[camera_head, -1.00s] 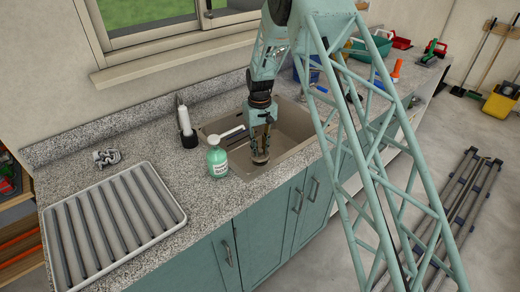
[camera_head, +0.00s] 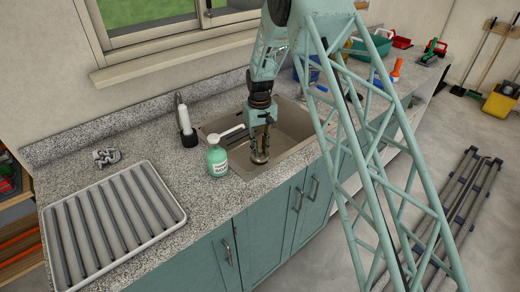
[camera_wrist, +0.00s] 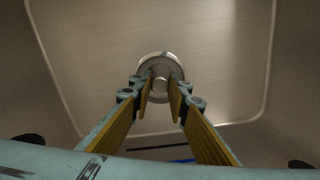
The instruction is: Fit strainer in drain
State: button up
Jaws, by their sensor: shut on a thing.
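My gripper (camera_head: 261,148) points down into the brown sink (camera_head: 293,124). It is shut on the strainer (camera_head: 260,158), a round metal piece that shows just below the fingertips. In the wrist view the two yellow-padded fingers of my gripper (camera_wrist: 161,92) close on the middle of the strainer (camera_wrist: 160,60), and its pale round rim shows around them. The sink floor (camera_wrist: 215,60) is seen around it. I cannot make out the drain opening, and the gap between strainer and sink floor is unclear.
A green soap bottle (camera_head: 217,160) stands at the sink's near-left edge. A ribbed drying tray (camera_head: 112,222) lies on the counter (camera_head: 150,143) at left. The sink walls surround my gripper.

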jog(key=shift+f, duration=0.6)
dwell(0.3)
jog(key=o, duration=1)
jog(key=shift+o, duration=0.6)
jog(key=o, duration=0.5)
jog(key=shift+c, duration=0.2)
jog(key=shift+r, duration=0.15)
jog(key=shift+r, duration=3.6)
jog(key=shift+r, duration=0.3)
jog(key=shift+r+p, duration=0.95)
jog(key=shift+r, duration=1.05)
